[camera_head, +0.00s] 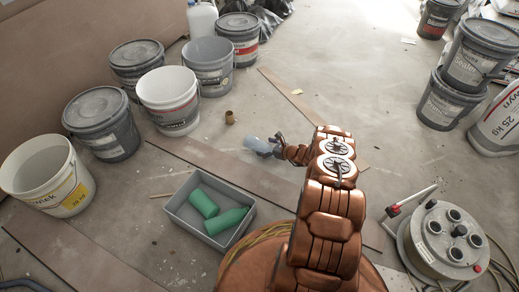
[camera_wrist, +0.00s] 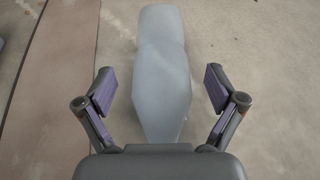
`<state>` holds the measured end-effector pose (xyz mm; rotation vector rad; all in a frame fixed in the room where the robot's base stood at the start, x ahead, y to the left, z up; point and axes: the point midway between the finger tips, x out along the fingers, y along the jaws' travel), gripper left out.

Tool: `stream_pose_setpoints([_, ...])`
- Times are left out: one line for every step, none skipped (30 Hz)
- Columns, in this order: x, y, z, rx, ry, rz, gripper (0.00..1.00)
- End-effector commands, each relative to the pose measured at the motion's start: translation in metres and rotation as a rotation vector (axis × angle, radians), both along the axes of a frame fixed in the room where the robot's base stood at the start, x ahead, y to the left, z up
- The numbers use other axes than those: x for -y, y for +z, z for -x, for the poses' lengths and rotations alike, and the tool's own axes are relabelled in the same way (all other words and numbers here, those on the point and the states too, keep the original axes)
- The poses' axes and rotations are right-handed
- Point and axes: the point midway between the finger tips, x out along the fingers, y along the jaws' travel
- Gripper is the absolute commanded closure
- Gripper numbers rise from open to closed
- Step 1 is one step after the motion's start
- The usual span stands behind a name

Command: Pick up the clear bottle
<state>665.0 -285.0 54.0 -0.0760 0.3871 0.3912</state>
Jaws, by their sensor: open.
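The clear bottle (camera_head: 256,144) lies on its side on the concrete floor, pale blue-grey in the head view. In the wrist view the bottle (camera_wrist: 163,75) runs lengthwise up the picture, its near end between my open fingers. My gripper (camera_wrist: 160,92) has one finger on each side of it, with a gap on both sides. In the head view my gripper (camera_head: 278,146) is small and dark at the bottle's right end. Part of it is hidden by my copper-coloured arm.
A grey crate (camera_head: 167,207) with green bottles (camera_head: 203,203) stands to the left of my arm. A brown board (camera_head: 215,172) lies on the floor beside the clear bottle. Several buckets (camera_head: 168,88) stand at the upper left. A cable reel (camera_head: 440,238) stands at the right.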

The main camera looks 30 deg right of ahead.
Motion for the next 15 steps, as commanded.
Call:
stream_pose_setpoints([-0.0009,-0.0042,-0.004,0.001,-0.001,0.001,0.06])
stream_pose_setpoints([-0.0015,-0.0043,-0.0056,0.001,-0.001,0.002,0.06])
stream_pose_setpoints([-0.0019,-0.0041,-0.007,0.001,-0.001,0.002,0.06])
stream_pose_setpoints([-0.002,-0.0037,-0.0076,0.001,-0.001,0.002,0.06])
stream_pose_setpoints([-0.0022,-0.0035,-0.0077,0.0,-0.001,0.002,0.06])
stream_pose_setpoints([-0.0021,-0.003,-0.0076,0.0,-0.001,0.002,0.06])
stream_pose_setpoints([-0.0021,-0.0029,-0.0076,0.0,-0.001,0.002,0.06])
stream_pose_setpoints([-0.002,-0.0029,-0.0075,0.0,-0.001,0.002,0.06])
stream_pose_setpoints([-0.002,-0.0029,-0.0074,0.0,-0.001,0.002,0.06])
stream_pose_setpoints([-0.0021,-0.0029,-0.0074,0.0,-0.001,0.002,0.1])
stream_pose_setpoints([-0.0022,-0.0029,-0.0075,0.0,-0.001,0.002,0.13])
stream_pose_setpoints([-0.0022,-0.0029,-0.0074,0.0,-0.001,0.002,0.17])
stream_pose_setpoints([-0.0023,-0.003,-0.0075,0.0,-0.001,0.002,0.2])
stream_pose_setpoints([-0.0023,-0.003,-0.0075,0.0,-0.001,0.002,0.23])
stream_pose_setpoints([-0.0023,-0.003,-0.0075,0.0,-0.001,0.002,0.27])
